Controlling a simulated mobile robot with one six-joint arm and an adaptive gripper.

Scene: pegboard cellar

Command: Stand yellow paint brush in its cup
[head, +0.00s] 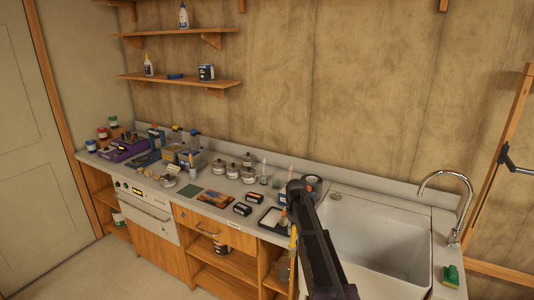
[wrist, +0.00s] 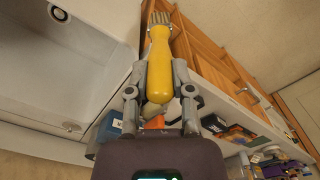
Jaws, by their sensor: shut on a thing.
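The yellow paint brush (wrist: 159,70) is between the fingers of my gripper (wrist: 160,78) in the wrist view. My gripper is shut on its yellow handle. The bristle end points to the top of the wrist view, and the rounded handle end points toward the palm. In the head view a sliver of the yellow brush (head: 293,238) shows beside my arm, near the counter's front edge. A small jar (head: 264,179) with an upright light stick stands at the back of the counter. I cannot tell whether it is the brush's cup.
A white sink (head: 375,235) lies right of my arm, with a tap (head: 452,200) and a green sponge (head: 450,275). Several lidded jars (head: 233,171), a tray (head: 270,222) and small boxes crowd the counter. Open wooden shelves (head: 225,262) are below.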

